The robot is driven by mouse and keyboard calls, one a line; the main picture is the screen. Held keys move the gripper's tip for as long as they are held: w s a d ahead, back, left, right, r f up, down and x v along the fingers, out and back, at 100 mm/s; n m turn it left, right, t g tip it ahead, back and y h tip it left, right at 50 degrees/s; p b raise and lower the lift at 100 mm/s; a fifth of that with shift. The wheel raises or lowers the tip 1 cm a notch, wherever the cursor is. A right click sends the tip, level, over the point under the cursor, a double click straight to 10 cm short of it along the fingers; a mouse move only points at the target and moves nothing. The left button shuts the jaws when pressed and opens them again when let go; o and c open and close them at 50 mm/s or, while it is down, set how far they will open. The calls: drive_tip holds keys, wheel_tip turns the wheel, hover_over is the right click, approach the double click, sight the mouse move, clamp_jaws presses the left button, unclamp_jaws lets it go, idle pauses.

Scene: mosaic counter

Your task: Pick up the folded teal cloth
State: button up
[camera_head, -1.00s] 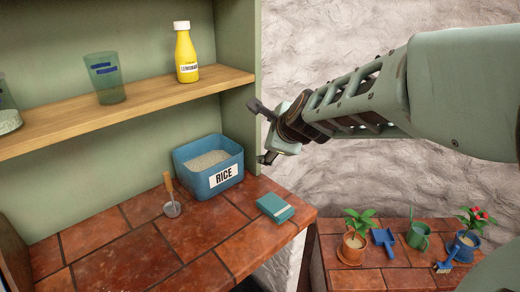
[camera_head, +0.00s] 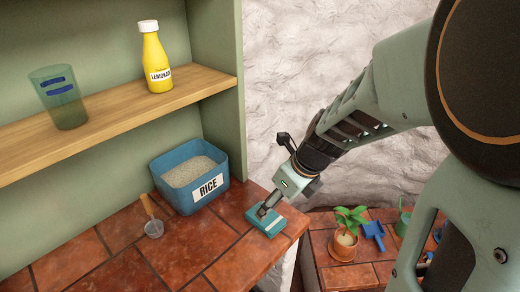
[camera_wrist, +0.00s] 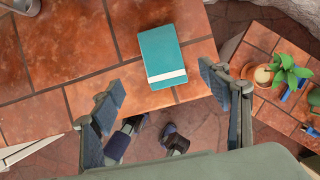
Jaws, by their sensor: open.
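The folded teal cloth (camera_head: 267,221) lies flat on the tiled counter near its front right edge, with a pale stripe along one side. In the wrist view the cloth (camera_wrist: 162,57) lies ahead of the fingertips, between their lines. My gripper (camera_wrist: 160,88) is open and empty, its two fingers spread wider than the cloth. In the head view my gripper (camera_head: 270,205) is above the cloth and hides part of it; I cannot tell the exact height left there.
A blue rice bin (camera_head: 190,175) stands left of the cloth, with a scoop (camera_head: 152,222) beside it. A lemonade bottle (camera_head: 155,58) and a green glass (camera_head: 58,97) stand on the shelf. A potted plant (camera_head: 346,232) is on the lower ledge at right.

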sight(267, 218)
drive_tip(key=b+x, duration=0.3)
drive_tip(key=x, duration=0.6)
drive_tip(key=shift+w+f, duration=0.1)
drive_tip(key=shift+c, duration=0.5)
drive_tip(key=c, duration=1.1)
drive_tip(key=shift+o, duration=0.2)
wheel_tip(267, 218, up, 10)
drive_tip(key=p, duration=0.4)
